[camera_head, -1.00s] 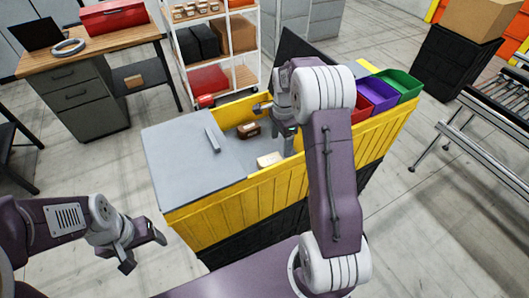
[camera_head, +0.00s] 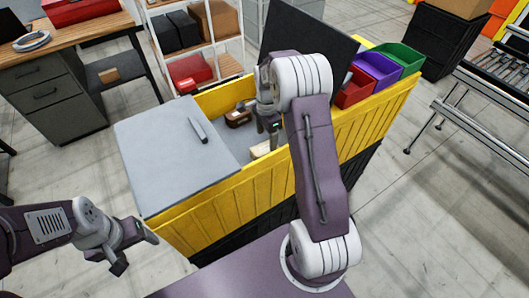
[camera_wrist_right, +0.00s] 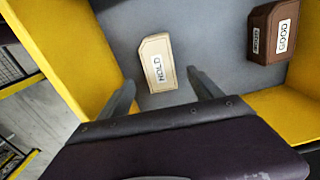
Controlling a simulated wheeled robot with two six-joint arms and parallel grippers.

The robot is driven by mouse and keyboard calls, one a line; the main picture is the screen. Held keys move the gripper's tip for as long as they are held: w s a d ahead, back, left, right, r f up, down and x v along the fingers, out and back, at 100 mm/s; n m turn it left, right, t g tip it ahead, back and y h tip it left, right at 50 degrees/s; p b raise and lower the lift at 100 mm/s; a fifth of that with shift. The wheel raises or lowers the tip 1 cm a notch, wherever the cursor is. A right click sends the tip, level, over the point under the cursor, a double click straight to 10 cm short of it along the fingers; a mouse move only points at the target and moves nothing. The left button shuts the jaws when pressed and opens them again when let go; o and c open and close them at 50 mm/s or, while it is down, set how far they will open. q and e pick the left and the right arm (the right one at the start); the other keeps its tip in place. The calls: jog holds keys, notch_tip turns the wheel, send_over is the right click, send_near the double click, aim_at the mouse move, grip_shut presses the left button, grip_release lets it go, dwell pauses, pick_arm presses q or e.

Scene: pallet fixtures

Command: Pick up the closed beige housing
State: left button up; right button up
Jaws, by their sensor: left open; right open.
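The beige housing (camera_head: 261,150) lies on the grey floor of the yellow-walled crate, partly hidden by my right gripper in the head view. In the right wrist view the beige housing (camera_wrist_right: 156,62) shows a white label with dark letters, and its lid looks closed. My right gripper (camera_wrist_right: 160,84) is open and empty above it, its fingers to either side of the housing's near end in the picture; whether they touch it I cannot tell. My left gripper (camera_head: 136,252) is open and empty, outside the crate at lower left.
A brown housing (camera_wrist_right: 272,34) labelled GOOD lies to the right in the wrist view. Yellow crate walls (camera_head: 215,205) surround the floor. A grey panel (camera_head: 165,155) with a small bar (camera_head: 198,130) covers the left part. A dark upright panel (camera_head: 305,45) and red, purple and green bins (camera_head: 376,70) stand behind.

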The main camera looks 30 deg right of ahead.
aim_at(266, 147)
jog(key=shift+s+f, duration=0.15)
jog(key=shift+f, duration=0.65)
notch_tip(266, 147, down, 6)
jog(key=shift+a+r+p, duration=0.1)
jog(key=shift+r+p, duration=0.15)
jog(key=shift+p, duration=0.65)
jog(key=c, duration=1.6)
